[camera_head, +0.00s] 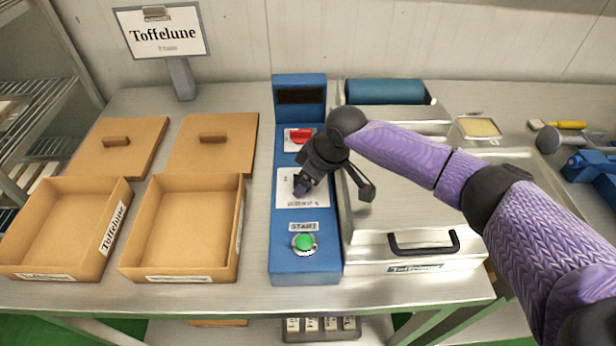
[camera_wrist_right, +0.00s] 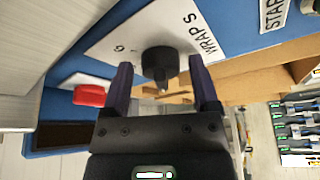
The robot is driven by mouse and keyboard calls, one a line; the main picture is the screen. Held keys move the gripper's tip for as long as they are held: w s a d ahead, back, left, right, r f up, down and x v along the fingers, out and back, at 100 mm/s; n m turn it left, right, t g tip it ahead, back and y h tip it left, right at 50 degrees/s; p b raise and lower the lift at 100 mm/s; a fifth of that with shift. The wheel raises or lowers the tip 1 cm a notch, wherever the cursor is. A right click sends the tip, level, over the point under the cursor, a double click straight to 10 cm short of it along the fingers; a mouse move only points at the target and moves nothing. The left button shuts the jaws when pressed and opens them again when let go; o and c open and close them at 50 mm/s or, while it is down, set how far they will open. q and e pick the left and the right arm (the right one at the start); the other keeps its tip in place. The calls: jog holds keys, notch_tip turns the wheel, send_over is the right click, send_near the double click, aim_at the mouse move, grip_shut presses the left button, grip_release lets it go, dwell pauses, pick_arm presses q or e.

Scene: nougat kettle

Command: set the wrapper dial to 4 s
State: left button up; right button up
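The blue wrapper panel (camera_head: 304,268) stands in the middle of the table. In the right wrist view the dial is a black round knob (camera_wrist_right: 160,63) on a white plate (camera_wrist_right: 120,42) lettered "WRAPS"; a 6 shows there, and the pointer's setting cannot be read. My right gripper (camera_head: 303,187) is over this plate. In the right wrist view its fingers (camera_wrist_right: 161,72) stand apart on both sides of the knob, with a gap visible on each side. My left gripper is not in view.
A red switch (camera_head: 299,137) is above the dial plate and a green START button (camera_head: 304,242) below it. A metal lidded box with a black handle (camera_head: 437,243) stands right of the panel. Two open cardboard boxes (camera_head: 183,264) stand left.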

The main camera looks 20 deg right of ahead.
grip_shut()
jog(key=shift+s+a+r+m+p, duration=0.15)
jog(key=shift+m+p, duration=0.15)
jog(key=shift+p, duration=0.3)
jog(key=m+p, duration=0.2)
jog(key=m+h+p, duration=0.1)
jog(key=p, duration=0.2)
jog(key=m+h+p, duration=0.1)
jog(key=m+p, duration=0.1)
jog(key=p, duration=0.1)
jog(key=shift+a+r+m+t, duration=0.1)
jog(key=shift+a+m+t, duration=0.2)
jog(key=shift+t, duration=0.1)
jog(key=shift+s+m+h+p, duration=0.1)
jog(key=shift+m+h+p, duration=0.3)
jog(key=shift+m+p, duration=0.3)
jog(key=shift+a+f+m+h+p, duration=0.15)
jog(key=shift+m+h+p, duration=0.25)
jog(key=shift+m, duration=0.8)
jog(key=shift+f+m+h, duration=0.1)
jog(key=shift+m+h, duration=0.2)
jog(key=shift+m, duration=0.7)
